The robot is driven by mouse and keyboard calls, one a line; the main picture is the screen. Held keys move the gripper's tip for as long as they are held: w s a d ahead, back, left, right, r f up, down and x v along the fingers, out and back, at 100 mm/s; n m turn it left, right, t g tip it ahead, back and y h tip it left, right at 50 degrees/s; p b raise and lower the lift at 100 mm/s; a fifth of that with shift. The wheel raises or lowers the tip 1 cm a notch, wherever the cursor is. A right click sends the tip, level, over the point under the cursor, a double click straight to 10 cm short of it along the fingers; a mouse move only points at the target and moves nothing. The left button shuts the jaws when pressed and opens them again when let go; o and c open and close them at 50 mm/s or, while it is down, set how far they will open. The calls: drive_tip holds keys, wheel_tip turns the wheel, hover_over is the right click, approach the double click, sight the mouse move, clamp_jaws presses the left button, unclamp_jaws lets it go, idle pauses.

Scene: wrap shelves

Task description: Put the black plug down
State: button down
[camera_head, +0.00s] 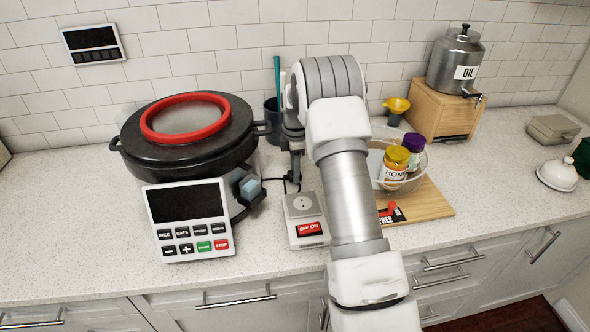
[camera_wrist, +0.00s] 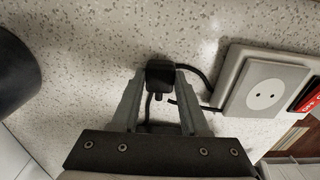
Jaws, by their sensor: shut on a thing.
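The black plug (camera_wrist: 160,77) is between the two fingertips of my gripper (camera_wrist: 160,92) in the wrist view. My gripper is shut on it, and the plug's cord bends away to the right. In the head view, my gripper (camera_head: 292,172) points down over the counter behind the grey socket box. The plug is hard to make out there, though a thin black cord shows at the fingertips. I cannot tell whether the plug touches the counter.
A socket box (camera_head: 300,207) with a red switch stands in front of my gripper; its socket (camera_wrist: 262,95) is empty. A black cooker (camera_head: 185,165) with a control panel (camera_head: 187,218) stands left. A cutting board (camera_head: 430,203) with a bowl and jars is right. Speckled counter (camera_wrist: 90,80) is clear around the plug.

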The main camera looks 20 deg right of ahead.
drive_tip(key=c, duration=0.8)
unclamp_jaws()
drive_tip(key=shift+w+d+f, duration=0.1)
drive_tip(key=shift+w+d, duration=0.15)
drive_tip(key=shift+d, duration=0.25)
drive_tip(key=o, duration=0.3)
drive_tip(key=shift+w+f, duration=0.15)
drive_tip(key=shift+f, duration=0.05)
drive_tip(key=shift+o, duration=0.4)
drive_tip(key=shift+a, duration=0.25)
